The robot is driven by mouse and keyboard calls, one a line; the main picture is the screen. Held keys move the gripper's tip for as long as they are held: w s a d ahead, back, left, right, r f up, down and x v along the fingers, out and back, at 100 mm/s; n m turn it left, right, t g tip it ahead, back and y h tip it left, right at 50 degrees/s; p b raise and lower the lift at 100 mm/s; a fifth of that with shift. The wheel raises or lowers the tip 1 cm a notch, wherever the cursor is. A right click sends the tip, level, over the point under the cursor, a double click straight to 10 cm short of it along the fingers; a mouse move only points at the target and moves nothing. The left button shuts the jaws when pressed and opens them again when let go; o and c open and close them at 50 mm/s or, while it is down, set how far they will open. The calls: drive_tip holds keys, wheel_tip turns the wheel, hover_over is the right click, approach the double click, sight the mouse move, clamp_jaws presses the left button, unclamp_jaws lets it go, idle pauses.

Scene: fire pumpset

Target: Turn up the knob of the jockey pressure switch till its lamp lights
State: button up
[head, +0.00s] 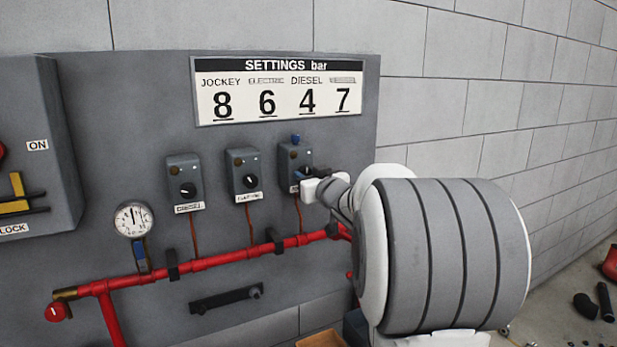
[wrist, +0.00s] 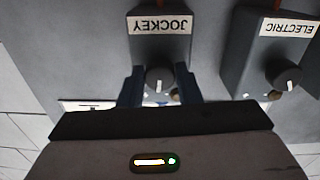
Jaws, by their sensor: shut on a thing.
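The jockey pressure switch (wrist: 158,50) is a grey box labelled JOCKEY, seen upside down in the wrist view. In the head view it is the rightmost of the switch boxes (head: 288,158). Its dark round knob (wrist: 158,78) has a white pointer mark. My gripper (wrist: 159,88) has its blue fingers on either side of the knob, shut on it. In the head view my gripper (head: 309,176) reaches the box from the right and hides most of the knob. The jockey lamp (wrist: 175,94) looks brown and unlit, partly hidden by my gripper.
The electric switch (head: 243,172) and diesel switch (head: 186,181) stand to the left. A settings sign (head: 287,91) above reads jockey 8, electric 6, diesel 4. A red pipe (head: 210,261) runs below, with a gauge (head: 133,219) at left. Free room lies to the right.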

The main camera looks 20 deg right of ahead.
drive_tip(key=shift+c, duration=1)
drive_tip(key=shift+r+m+p, duration=0.15)
drive_tip(key=shift+m+p, duration=0.15)
drive_tip(key=shift+p, duration=0.25)
drive_tip(key=o, duration=1)
drive_tip(key=shift+c, duration=0.2)
drive_tip(key=s, duration=0.8)
drive_tip(key=shift+b, duration=0.4)
